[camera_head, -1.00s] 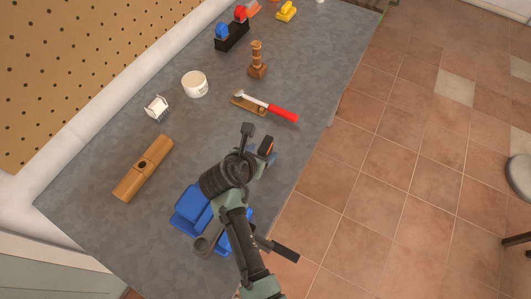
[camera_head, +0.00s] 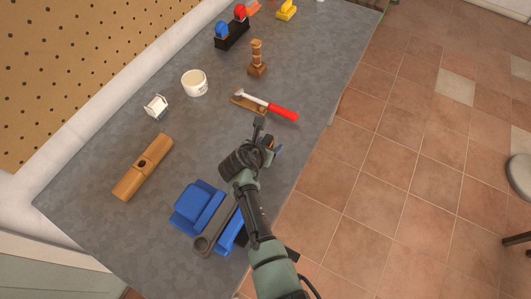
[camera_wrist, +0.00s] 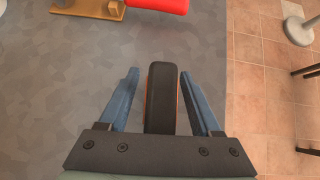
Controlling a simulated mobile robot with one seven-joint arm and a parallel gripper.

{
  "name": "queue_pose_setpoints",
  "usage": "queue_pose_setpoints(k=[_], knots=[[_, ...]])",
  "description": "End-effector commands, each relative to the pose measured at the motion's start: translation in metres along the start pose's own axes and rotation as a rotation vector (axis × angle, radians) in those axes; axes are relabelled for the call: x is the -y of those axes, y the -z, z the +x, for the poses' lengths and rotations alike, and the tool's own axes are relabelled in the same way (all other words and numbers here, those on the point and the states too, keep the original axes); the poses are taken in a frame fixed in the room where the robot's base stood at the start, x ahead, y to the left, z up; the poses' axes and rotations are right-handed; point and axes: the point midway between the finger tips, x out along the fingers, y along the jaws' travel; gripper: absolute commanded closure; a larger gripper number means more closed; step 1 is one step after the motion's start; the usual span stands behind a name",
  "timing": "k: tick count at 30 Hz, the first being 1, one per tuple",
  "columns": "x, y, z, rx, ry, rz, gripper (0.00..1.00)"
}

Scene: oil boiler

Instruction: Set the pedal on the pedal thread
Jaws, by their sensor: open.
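The pedal (camera_wrist: 162,98) is a black block with orange edges. In the wrist view it lies between the two blue fingers of my gripper (camera_wrist: 160,95). The fingers are open, with a gap visible on its left side. In the head view my gripper (camera_head: 274,147) is near the table's right edge, and only a bit of orange shows beside it; my wrist hides the rest. A dark grey crank-like arm with a round end (camera_head: 203,243) lies at a blue holder (camera_head: 195,203), left of and nearer than my gripper. I cannot make out the pedal thread.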

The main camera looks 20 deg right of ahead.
Motion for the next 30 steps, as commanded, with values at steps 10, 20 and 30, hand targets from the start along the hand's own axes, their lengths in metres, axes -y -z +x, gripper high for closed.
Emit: queue_pose_setpoints(k=[10, 20, 30], knots=[[0.0, 0.0, 0.0002, 0.0, 0.0, 0.0, 0.57], [0.0, 0.0, 0.0001, 0.0, 0.0, 0.0, 1.0], [-0.0003, -0.0011, -0.0003, 0.001, -0.001, 0.0, 1.0]])
